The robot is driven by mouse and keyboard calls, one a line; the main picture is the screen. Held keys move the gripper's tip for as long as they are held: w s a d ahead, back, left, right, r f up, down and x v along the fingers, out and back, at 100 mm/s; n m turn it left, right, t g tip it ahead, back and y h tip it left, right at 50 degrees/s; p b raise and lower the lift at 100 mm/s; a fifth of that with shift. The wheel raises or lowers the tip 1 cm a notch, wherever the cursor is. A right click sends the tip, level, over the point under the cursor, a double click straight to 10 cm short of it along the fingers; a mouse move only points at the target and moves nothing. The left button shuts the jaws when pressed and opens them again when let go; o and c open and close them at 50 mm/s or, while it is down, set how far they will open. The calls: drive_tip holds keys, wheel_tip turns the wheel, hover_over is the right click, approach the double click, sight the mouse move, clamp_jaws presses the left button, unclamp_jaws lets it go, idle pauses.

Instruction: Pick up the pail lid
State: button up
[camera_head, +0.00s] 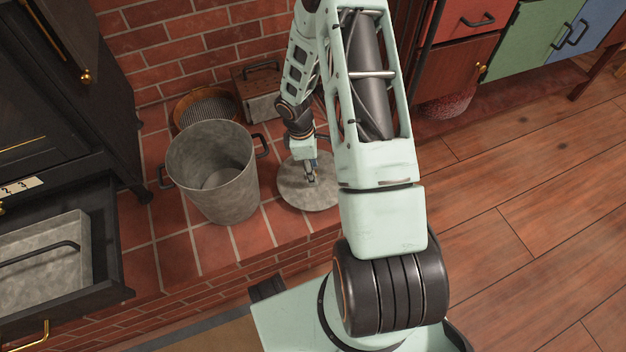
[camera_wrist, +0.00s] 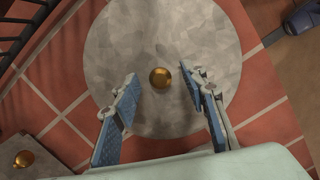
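The pail lid (camera_head: 300,193) is a round grey metal disc lying flat on the red tiled hearth, just right of the pail. In the wrist view the lid (camera_wrist: 160,40) fills the middle, with a round brass knob (camera_wrist: 160,77) at its centre. My gripper (camera_wrist: 162,84) is open above the lid, its two blue-padded fingers on either side of the knob with gaps to both. In the head view my gripper (camera_head: 311,172) points down over the lid and hides part of it. The grey metal pail (camera_head: 215,172) stands upright and open.
A round sieve-like pan (camera_head: 208,104) and a box with a handle (camera_head: 262,92) stand behind the pail near the brick wall. An open drawer (camera_head: 60,265) juts out at left. Wooden floor (camera_head: 520,220) lies clear at right.

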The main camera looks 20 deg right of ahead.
clamp_jaws()
drive_tip(key=shift+r, duration=0.1)
idle(0.4)
